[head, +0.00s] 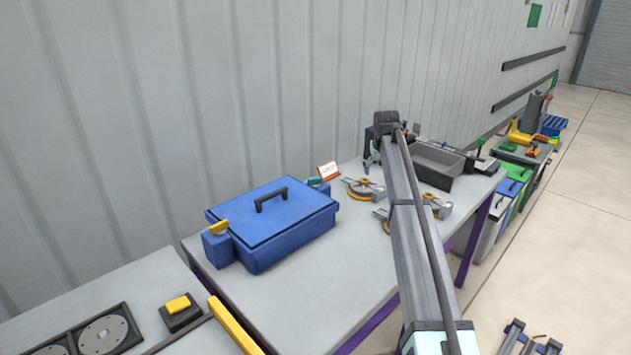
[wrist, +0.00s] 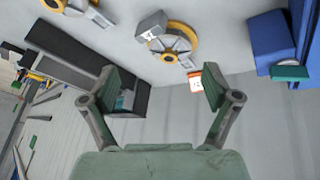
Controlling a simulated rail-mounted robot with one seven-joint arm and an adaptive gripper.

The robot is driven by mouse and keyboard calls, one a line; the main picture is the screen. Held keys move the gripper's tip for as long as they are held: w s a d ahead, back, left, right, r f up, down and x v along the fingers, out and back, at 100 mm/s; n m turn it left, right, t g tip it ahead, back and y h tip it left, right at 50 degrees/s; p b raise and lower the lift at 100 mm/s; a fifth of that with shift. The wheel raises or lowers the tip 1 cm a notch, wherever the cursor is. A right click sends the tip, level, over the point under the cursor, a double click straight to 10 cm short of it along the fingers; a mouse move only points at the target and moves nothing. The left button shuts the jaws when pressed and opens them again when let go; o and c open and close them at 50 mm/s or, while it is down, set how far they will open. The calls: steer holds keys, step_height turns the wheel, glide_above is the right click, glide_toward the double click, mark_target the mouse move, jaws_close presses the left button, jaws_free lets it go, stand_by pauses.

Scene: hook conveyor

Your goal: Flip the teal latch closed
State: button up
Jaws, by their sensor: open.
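The teal latch (head: 316,181) sits on the right end of the blue box (head: 290,237), near its back corner. In the wrist view the teal latch (wrist: 289,73) shows at the upper right beside the blue box (wrist: 268,35). A yellow latch (head: 219,227) is on the box's left end. The box lid is down with a dark handle on top. My gripper (wrist: 160,90) is open and empty, with its fingers spread apart. The latch lies outside the fingers, to the right in the wrist view. In the head view my arm hides most of the gripper.
A red-and-white card (head: 328,170) stands behind the latch. Round yellow-and-grey devices (head: 362,189) lie right of the box, and a grey open bin (head: 436,165) is farther right. The corrugated wall is close behind. The table front before the box is clear.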

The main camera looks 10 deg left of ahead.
steer(key=n+g+y, duration=0.1)
steer(key=n+y, duration=0.1)
glide_toward(315, 178)
steer(key=p+x, duration=0.3)
steer(key=x, duration=0.6)
steer(key=shift+f, duration=0.2)
steer(key=shift+d, duration=0.1)
steer(key=c, duration=1.1)
